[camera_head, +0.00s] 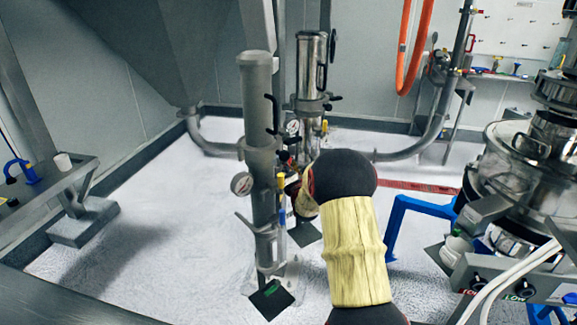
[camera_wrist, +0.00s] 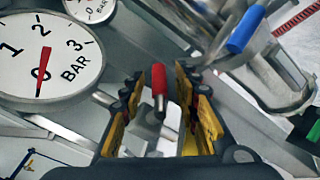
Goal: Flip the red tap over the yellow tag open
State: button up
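The red tap (camera_wrist: 158,82) shows in the wrist view, its red handle standing up from a pale metal valve body (camera_wrist: 150,135). My gripper (camera_wrist: 160,90) is open, with one finger on each side of the tap. Gaps show between the handle and both fingers, so they look apart. In the head view my gripper (camera_head: 300,193) is beside the grey pipe column, largely hidden by my own arm. A small yellow tag (camera_head: 281,181) shows by the column there. I cannot make out the tag in the wrist view.
A pressure gauge (camera_wrist: 45,60) marked BAR is close at the left of the wrist view. A blue-handled tap (camera_wrist: 246,28) is at upper right. In the head view a gauge (camera_head: 242,184) sits on the column (camera_head: 259,105), and a steel cylinder (camera_head: 311,65) stands behind.

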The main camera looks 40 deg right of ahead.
jog(key=shift+c, duration=0.8)
grip_shut()
